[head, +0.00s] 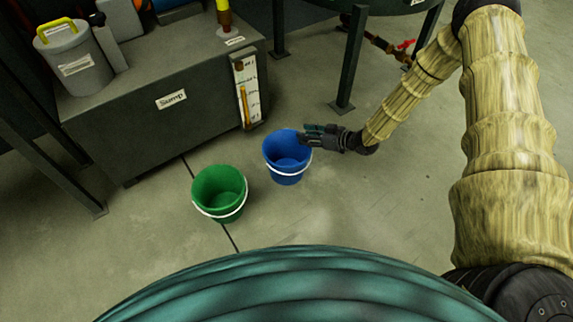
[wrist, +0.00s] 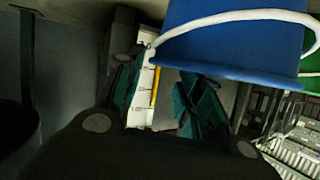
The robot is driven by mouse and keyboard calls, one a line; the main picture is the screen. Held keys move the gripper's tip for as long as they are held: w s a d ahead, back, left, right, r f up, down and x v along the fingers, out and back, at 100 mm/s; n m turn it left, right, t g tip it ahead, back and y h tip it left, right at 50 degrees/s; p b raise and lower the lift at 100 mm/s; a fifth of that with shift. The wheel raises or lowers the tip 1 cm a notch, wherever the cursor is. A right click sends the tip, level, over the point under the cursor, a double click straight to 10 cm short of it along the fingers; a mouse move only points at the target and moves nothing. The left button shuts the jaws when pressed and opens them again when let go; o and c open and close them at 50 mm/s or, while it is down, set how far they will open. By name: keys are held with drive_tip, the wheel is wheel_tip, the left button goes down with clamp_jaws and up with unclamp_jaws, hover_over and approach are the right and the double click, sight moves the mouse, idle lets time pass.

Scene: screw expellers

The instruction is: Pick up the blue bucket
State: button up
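The blue bucket (head: 287,160) stands upright and open on the floor, its white handle hanging down at its front. In the wrist view the blue bucket (wrist: 235,40) fills the upper right, with the white handle across it. My gripper (head: 312,135) is at the bucket's right rim in the head view and overlaps it. In the wrist view my gripper (wrist: 160,98) shows its two teal fingers apart, with nothing visible held between them. The right finger is close to the bucket's rim; I cannot tell whether they touch.
A green bucket (head: 219,192) stands just left of the blue one. A dark sump tank (head: 170,125) with a level gauge (head: 246,92) is behind them. A dark table leg (head: 349,60) stands behind my gripper.

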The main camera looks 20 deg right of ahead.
sight(290, 133)
drive_tip(key=shift+w+a+f, duration=0.2)
drive_tip(key=shift+w+a, duration=0.15)
drive_tip(key=b+x, duration=0.2)
drive_tip(key=x, duration=0.2)
drive_tip(key=shift+f, duration=0.15)
drive_tip(key=shift+w+a+b, duration=0.35)
drive_tip(key=shift+b, duration=0.05)
clamp_jaws()
